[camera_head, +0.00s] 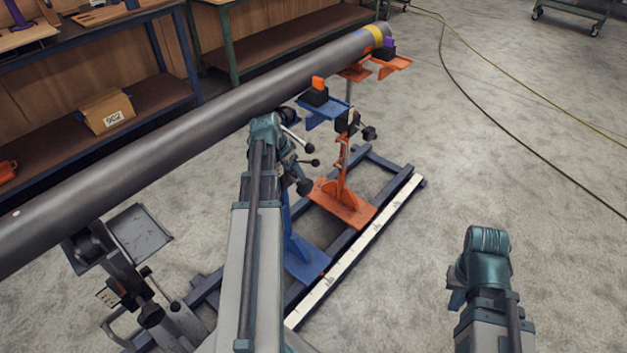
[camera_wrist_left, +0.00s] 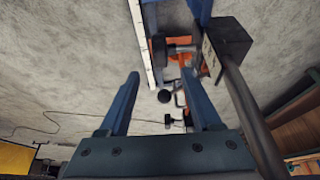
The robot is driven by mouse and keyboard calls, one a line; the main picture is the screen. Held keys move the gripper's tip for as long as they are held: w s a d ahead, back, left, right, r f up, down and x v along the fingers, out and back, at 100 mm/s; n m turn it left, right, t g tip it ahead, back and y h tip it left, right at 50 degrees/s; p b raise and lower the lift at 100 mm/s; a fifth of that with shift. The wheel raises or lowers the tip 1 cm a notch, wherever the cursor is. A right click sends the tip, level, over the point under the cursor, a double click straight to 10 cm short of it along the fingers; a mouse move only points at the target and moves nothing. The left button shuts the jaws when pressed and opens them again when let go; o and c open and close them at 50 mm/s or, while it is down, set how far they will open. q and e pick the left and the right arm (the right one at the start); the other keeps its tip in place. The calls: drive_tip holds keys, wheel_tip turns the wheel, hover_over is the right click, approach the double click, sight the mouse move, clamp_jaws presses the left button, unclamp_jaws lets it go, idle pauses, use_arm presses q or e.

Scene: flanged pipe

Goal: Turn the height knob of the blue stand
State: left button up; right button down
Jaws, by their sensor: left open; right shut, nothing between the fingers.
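The blue stand shows its top plate (camera_head: 325,111) and its foot (camera_head: 306,262) in the head view; my left arm hides much of its post. A black knob (camera_head: 304,186) sits low beside the post, just right of my left wrist. My left gripper (camera_wrist_left: 159,73) is open and empty in the left wrist view. A black knob on a metal shaft (camera_wrist_left: 158,49) appears just past the fingertips, in line with the gap; I cannot tell its distance. My right gripper (camera_head: 456,293) is shut and empty, partly hidden by its wrist, over bare floor.
A long grey pipe (camera_head: 190,125) runs diagonally above the stands. The orange stand (camera_head: 345,200) stands behind the blue one on a dark frame with a white scale strip (camera_head: 360,246). A grey stand (camera_head: 125,265) is at lower left.

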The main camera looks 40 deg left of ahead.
sight(305, 187)
use_arm(q)
drive_tip(key=shift+f, duration=0.15)
drive_tip(key=b+x, duration=1.3)
drive_tip(key=shift+w+f, duration=0.2)
drive_tip(key=shift+f, duration=0.1)
clamp_jaws()
